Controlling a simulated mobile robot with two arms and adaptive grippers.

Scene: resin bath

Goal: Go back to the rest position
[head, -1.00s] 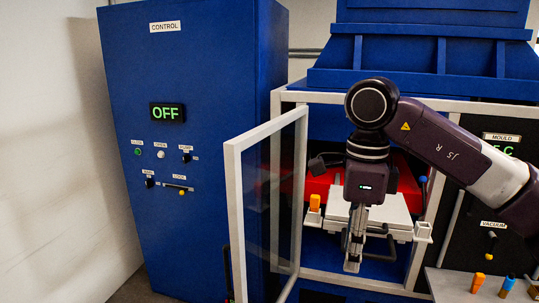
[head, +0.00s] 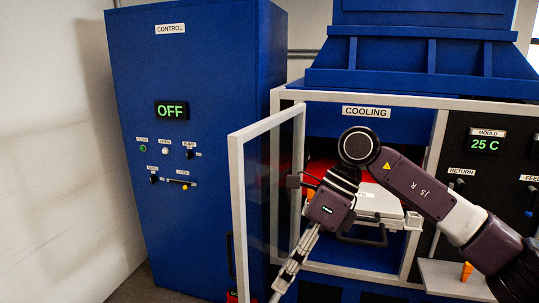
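My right arm comes in from the lower right, across the front of the cooling bay. Its gripper (head: 276,290) points down and to the left, in front of the open glass door's edge. The fingers look long and narrow and are seen edge-on, so their gap cannot be judged. I see nothing held in them. A white-lidded box with a dark handle (head: 372,238) sits in the bay behind the wrist, partly hidden by it. My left gripper is not in view.
The white-framed glass door (head: 238,205) stands open at the left of the bay. A blue control cabinet (head: 200,75) reads OFF. A black panel (head: 510,165) reads MOULD 25 C. A pale shelf (head: 440,275) with an orange peg (head: 466,271) is at lower right.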

